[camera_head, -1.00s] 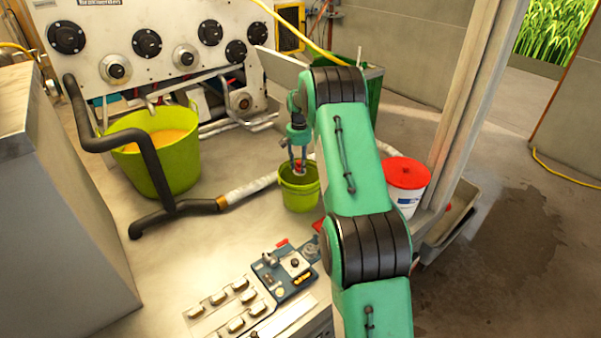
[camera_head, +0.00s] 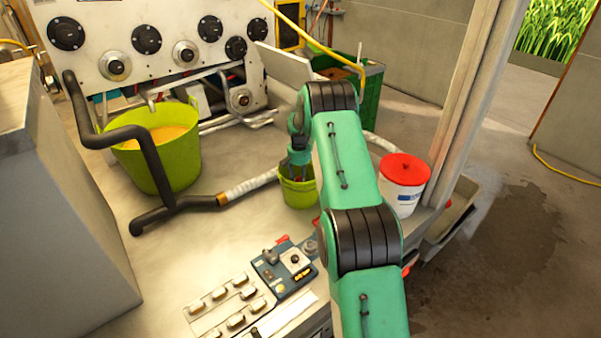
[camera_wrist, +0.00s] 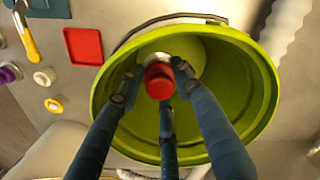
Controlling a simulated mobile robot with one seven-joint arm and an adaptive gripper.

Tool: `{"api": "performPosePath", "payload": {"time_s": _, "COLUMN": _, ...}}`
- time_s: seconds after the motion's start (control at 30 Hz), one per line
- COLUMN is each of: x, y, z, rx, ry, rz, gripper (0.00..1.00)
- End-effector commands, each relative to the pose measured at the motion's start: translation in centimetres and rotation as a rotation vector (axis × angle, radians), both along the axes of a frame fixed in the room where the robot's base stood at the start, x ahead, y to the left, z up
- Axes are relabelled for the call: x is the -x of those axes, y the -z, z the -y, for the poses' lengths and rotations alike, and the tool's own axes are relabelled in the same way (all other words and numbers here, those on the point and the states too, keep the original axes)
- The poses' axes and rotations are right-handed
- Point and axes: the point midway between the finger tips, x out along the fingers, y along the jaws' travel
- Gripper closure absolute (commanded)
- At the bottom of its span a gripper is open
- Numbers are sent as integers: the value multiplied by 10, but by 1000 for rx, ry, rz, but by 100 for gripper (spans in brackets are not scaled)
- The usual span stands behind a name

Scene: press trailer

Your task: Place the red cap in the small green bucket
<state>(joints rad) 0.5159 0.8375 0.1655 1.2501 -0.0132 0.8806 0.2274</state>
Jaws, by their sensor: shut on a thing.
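The small green bucket (camera_head: 298,190) stands on the metal floor, below my gripper (camera_head: 299,166) in the head view. In the wrist view the bucket (camera_wrist: 262,95) fills the middle, its open mouth facing the camera. My gripper (camera_wrist: 160,85) is shut on the red cap (camera_wrist: 159,80), with its fingers around it. The cap appears within the outline of the bucket's mouth. In the head view the fingers reach down at the rim, and the cap is hardly visible there. Whether the cap touches the bucket's inside I cannot tell.
A large green tub (camera_head: 176,155) stands to the left, and a white bucket with red lid (camera_head: 403,181) to the right. A bent black pipe (camera_head: 150,160) lies near the tub. A red tray (camera_wrist: 83,46) and small parts lie beside the bucket.

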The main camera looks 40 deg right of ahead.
Motion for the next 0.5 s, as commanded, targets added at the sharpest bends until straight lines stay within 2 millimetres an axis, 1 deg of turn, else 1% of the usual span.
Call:
{"api": "performPosePath", "payload": {"time_s": 0.17, "x": 0, "y": 14, "z": 0, "rx": -1, "ry": 0, "rz": -1, "gripper": 100}}
{"api": "performPosePath", "payload": {"time_s": 0.4, "x": 0, "y": 49, "z": 0, "rx": -1, "ry": 0, "rz": -1, "gripper": 100}}
{"api": "performPosePath", "payload": {"time_s": 0.5, "x": 0, "y": 58, "z": 0, "rx": -1, "ry": 0, "rz": -1, "gripper": 100}}
